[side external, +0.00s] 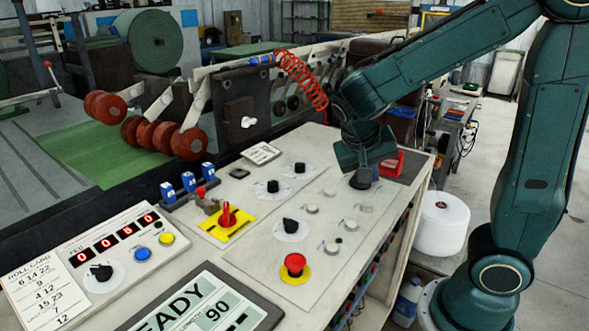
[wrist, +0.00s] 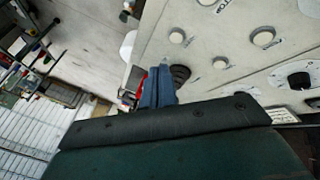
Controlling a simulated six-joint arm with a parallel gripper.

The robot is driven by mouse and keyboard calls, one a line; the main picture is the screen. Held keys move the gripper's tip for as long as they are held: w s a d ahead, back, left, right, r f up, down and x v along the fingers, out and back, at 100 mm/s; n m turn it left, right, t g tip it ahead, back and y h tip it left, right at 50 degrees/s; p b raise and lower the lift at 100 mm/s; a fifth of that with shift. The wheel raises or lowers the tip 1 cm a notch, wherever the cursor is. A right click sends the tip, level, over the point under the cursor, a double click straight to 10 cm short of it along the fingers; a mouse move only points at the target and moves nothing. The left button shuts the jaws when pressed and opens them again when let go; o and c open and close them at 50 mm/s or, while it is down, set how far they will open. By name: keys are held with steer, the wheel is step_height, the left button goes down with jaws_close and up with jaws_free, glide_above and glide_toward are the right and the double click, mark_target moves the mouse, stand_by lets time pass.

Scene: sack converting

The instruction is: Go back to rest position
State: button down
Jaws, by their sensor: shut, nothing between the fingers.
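My gripper (side external: 361,182) points down at the far right part of the pale control panel (side external: 290,210), just over its surface. In the wrist view its blue-grey fingers (wrist: 158,84) are together with nothing held between them. A dark ribbed round part (wrist: 180,75) shows right beside the fingertips; I cannot tell whether they touch it. The red part (side external: 391,163) behind the gripper is partly hidden by it.
Several pale round buttons (side external: 312,209) and black knobs (side external: 291,226) lie left of my gripper. A red emergency button (side external: 295,263) stands at the panel's front. A coiled red hose (side external: 303,80) hangs behind. A white roll (side external: 441,222) stands right of the panel.

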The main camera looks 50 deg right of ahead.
steer(key=s+a+r+n+t+y, duration=0.6)
steer(key=s+a+r+n, duration=0.1)
steer(key=a+n, duration=0.3)
steer(key=shift+s, duration=0.55)
steer(key=shift+a, duration=0.1)
stand_by(0.6)
